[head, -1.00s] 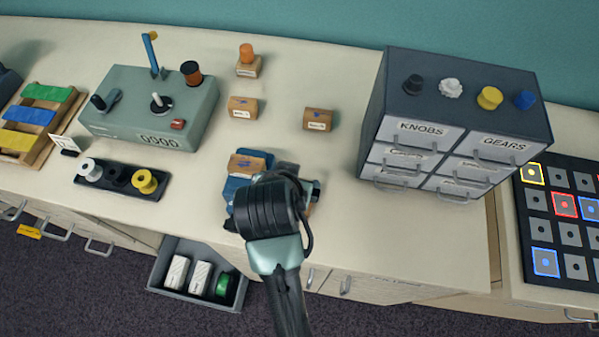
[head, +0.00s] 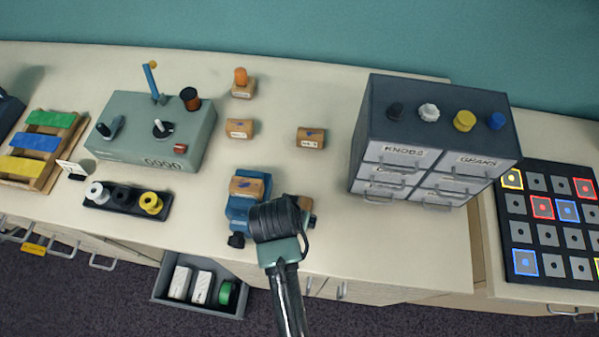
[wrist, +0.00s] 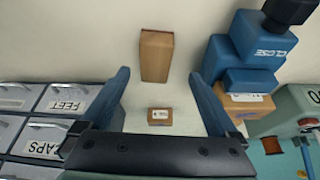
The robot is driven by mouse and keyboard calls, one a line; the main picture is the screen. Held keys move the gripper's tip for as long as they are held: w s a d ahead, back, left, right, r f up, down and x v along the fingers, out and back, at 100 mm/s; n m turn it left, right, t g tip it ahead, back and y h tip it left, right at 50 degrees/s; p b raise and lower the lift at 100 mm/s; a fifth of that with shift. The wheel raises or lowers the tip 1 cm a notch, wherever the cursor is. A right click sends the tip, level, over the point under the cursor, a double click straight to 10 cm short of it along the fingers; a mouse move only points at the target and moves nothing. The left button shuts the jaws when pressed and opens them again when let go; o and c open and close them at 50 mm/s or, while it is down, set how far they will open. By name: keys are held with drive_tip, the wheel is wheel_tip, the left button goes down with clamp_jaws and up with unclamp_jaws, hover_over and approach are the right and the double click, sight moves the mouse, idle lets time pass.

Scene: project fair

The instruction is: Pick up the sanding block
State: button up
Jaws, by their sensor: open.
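A plain brown oblong block (wrist: 156,56) lies on the bench and looks like the sanding block, though I see no label naming it. In the head view its brown end (head: 305,203) shows just right of my wrist, the rest hidden. My gripper (wrist: 160,76) is open and empty above the bench, its blue fingers to either side of the block in the wrist view. The fingers are hidden in the head view. I cannot tell the height gap.
A blue vise (head: 239,212) marked CLOSE, with a labelled wooden block (head: 250,186), stands close left of my gripper. A small labelled block (head: 311,138) lies behind it. A drawer cabinet (head: 365,120) stands right. An open drawer (head: 200,308) juts out below the bench.

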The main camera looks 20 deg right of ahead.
drive_tip(key=x, duration=0.1)
drive_tip(key=p+x, duration=0.1)
drive_tip(key=x, duration=0.1)
drive_tip(key=shift+s+d+f, duration=0.1)
drive_tip(key=shift+d+f, duration=0.15)
drive_tip(key=shift+d, duration=0.2)
drive_tip(key=shift+d+f, duration=0.1)
drive_tip(key=shift+f, duration=0.6)
drive_tip(key=c, duration=1.5)
wheel_tip(320, 180, up, 10)
drive_tip(key=shift+r+b, duration=0.1)
drive_tip(key=shift+b, duration=0.35)
